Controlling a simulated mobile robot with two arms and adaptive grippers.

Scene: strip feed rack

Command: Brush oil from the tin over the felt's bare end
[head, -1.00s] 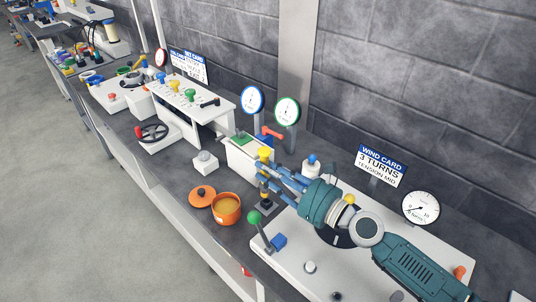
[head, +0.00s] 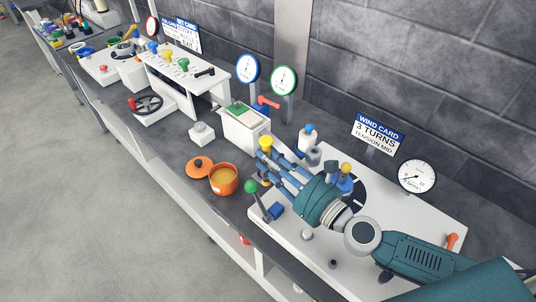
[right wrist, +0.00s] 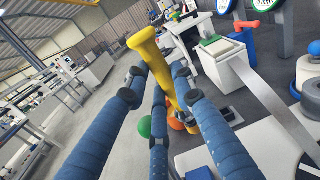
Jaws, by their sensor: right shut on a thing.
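My right gripper (head: 272,168) is shut on a yellow-handled tool, apparently the brush (head: 265,143). In the right wrist view its yellow handle (right wrist: 150,58) slants between the blue fingers; its lower end is mostly hidden by them. The orange tin (head: 223,182) stands open left of the gripper, with yellowish oil (head: 223,174) inside. Its orange lid (head: 199,167) lies beside it. A green pad (head: 238,109) sits on a white box (head: 256,138) behind; I cannot tell whether it is the felt. My left gripper is not in view.
A green-knobbed lever (head: 251,187) and a blue block (head: 275,211) stand close below the gripper. A white base plate (head: 320,245) lies under my arm.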

